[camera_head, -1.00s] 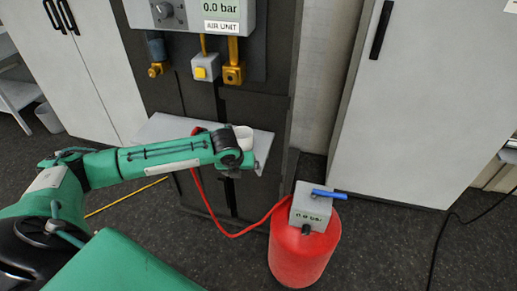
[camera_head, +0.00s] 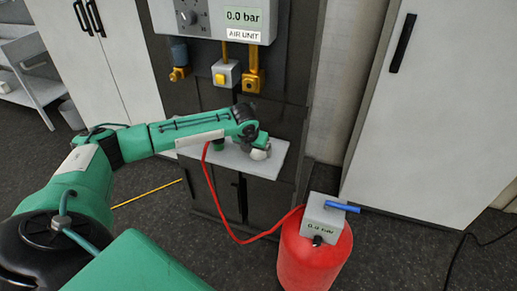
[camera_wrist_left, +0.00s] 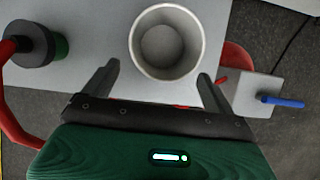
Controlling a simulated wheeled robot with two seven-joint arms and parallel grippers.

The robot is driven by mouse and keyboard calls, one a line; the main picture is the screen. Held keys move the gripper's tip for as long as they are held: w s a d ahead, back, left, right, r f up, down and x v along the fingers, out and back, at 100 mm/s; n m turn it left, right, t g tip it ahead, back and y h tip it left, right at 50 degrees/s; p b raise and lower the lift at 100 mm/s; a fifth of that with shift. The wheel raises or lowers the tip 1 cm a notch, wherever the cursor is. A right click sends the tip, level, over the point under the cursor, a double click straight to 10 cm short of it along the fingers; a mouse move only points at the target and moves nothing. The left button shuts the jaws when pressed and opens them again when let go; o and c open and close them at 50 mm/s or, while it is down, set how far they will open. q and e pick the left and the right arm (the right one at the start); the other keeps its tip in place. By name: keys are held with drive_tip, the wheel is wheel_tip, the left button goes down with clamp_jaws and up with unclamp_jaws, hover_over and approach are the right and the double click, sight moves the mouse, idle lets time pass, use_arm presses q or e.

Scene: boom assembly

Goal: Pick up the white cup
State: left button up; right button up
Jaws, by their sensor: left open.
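The white cup (camera_wrist_left: 167,70) is open at the top and stands on a light grey shelf (camera_wrist_left: 85,15) in the left wrist view. In the head view the cup (camera_head: 260,154) is mostly hidden by my left gripper (camera_head: 259,143). In the left wrist view my left gripper (camera_wrist_left: 158,72) is open, with one finger on each side of the cup's near rim. The fingers look apart from the cup, and nothing is held. How high they are relative to the rim is hard to tell. My right gripper is not in view.
A dark-topped green fitting (camera_wrist_left: 35,45) with a red hose (camera_wrist_left: 10,110) is left of the cup. A red tank (camera_head: 315,262) with a grey gauge box (camera_head: 322,214) and blue lever (camera_head: 342,207) stands right of the shelf. The air unit (camera_head: 240,15) hangs above.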

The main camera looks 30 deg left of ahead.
use_arm(q)
drive_tip(key=w, duration=0.4)
drive_tip(key=shift+a, duration=0.35)
drive_tip(key=shift+w+f+p, duration=0.15)
drive_tip(key=shift+w+p, duration=0.1)
drive_tip(key=shift+p, duration=0.05)
drive_tip(key=shift+a+f, duration=0.15)
drive_tip(key=shift+f, duration=0.25)
drive_tip(key=c, duration=1)
